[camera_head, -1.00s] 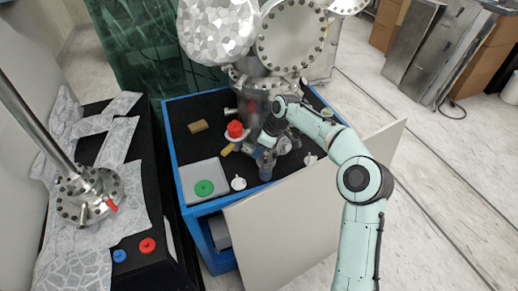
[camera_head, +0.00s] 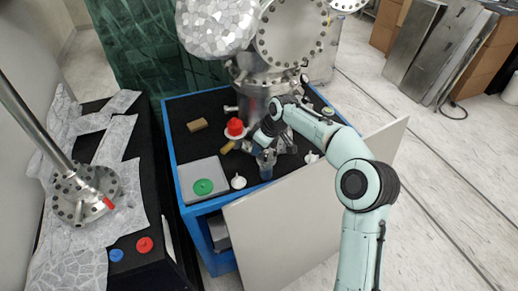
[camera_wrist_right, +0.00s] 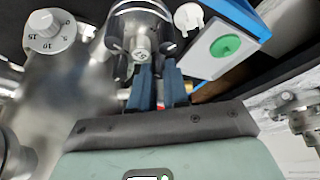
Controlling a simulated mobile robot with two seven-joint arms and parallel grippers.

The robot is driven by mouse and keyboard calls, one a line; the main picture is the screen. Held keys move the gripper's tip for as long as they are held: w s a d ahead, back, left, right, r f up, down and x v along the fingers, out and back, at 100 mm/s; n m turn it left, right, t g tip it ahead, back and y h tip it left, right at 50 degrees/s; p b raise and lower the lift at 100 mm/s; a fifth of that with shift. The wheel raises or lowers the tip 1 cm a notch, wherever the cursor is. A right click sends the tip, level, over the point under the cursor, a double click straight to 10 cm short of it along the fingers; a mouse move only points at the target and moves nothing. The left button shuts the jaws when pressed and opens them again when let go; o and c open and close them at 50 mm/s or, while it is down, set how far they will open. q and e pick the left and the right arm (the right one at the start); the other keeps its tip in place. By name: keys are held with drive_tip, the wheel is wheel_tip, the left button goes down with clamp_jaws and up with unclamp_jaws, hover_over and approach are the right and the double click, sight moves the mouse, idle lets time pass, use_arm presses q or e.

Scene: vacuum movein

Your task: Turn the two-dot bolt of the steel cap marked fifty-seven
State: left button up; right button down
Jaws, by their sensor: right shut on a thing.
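My right gripper (camera_head: 250,147) reaches in from the right, low over the black bench top beside the steel vessel. In the right wrist view its two blue fingers (camera_wrist_right: 161,84) point at a steel cap (camera_wrist_right: 141,48) with a small mark on its round end; I cannot read the mark for certain. The fingers are shut on a small part at the cap's near side, apparently a bolt. The fingers hide most of it, and its dots cannot be made out. My left gripper is not in view.
A steel vessel (camera_head: 254,100) stands on the blue-edged bench. A red knob (camera_head: 235,127), a brown block (camera_head: 197,125), a white fitting (camera_head: 238,182) and a grey plate (camera_head: 190,170) with a green disc (camera_head: 203,187) are nearby. A pale panel (camera_head: 290,230) leans at the front.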

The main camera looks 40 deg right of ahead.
drive_tip(key=shift+m+h+b, duration=0.3)
drive_tip(key=shift+m+h, duration=0.2)
drive_tip(key=shift+m, duration=0.7)
drive_tip(key=c, duration=1.4)
unclamp_jaws()
drive_tip(key=v, duration=1.3)
drive_tip(key=shift+s+p, duration=0.15)
drive_tip(key=shift+p, duration=0.3)
drive_tip(key=shift+r, duration=0.15)
